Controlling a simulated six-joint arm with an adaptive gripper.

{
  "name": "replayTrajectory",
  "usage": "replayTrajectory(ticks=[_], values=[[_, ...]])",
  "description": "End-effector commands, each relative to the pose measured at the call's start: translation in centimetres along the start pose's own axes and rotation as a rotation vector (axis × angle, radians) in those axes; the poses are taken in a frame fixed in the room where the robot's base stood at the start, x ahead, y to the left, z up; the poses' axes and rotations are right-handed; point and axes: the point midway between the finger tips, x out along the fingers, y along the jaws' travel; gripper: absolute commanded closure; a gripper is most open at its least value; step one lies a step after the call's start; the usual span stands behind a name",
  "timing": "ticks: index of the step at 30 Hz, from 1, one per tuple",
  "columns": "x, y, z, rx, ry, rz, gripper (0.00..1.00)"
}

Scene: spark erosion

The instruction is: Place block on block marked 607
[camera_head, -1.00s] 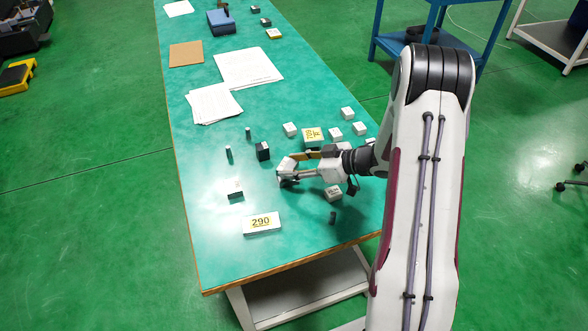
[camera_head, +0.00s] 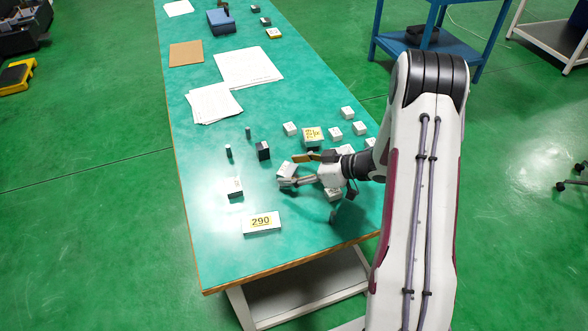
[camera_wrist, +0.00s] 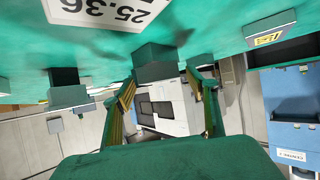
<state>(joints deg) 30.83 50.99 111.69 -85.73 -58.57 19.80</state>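My gripper (camera_head: 292,172) is low over the near part of the green table, with its fingers spread. A small white block (camera_head: 287,170) lies at the fingertips in the head view. In the wrist view, my open gripper (camera_wrist: 160,82) has yellow-faced fingers, and a shaded block (camera_wrist: 155,62) shows just beyond and between them; contact cannot be told. A white block with a dark lower side (camera_head: 235,187) stands to the left. No marking 607 can be read on any block.
A plate marked 290 (camera_head: 261,222) lies near the front edge. A dark block (camera_head: 263,151) and two small cylinders stand left of my gripper. Several white blocks and a yellow-labelled block (camera_head: 312,136) are behind it. Papers (camera_head: 248,68) lie farther back.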

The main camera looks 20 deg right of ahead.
Motion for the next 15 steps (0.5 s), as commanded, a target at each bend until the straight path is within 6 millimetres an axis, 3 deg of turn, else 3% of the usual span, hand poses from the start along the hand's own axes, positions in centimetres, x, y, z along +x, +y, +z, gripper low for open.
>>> replayTrajectory(ticks=[11, 15], values=[[-0.2, 0.0, -0.3, 0.0, 0.0, 0.0, 0.42], [-1.3, 0.1, -0.3, 0.0, 0.0, 0.001, 0.42]])
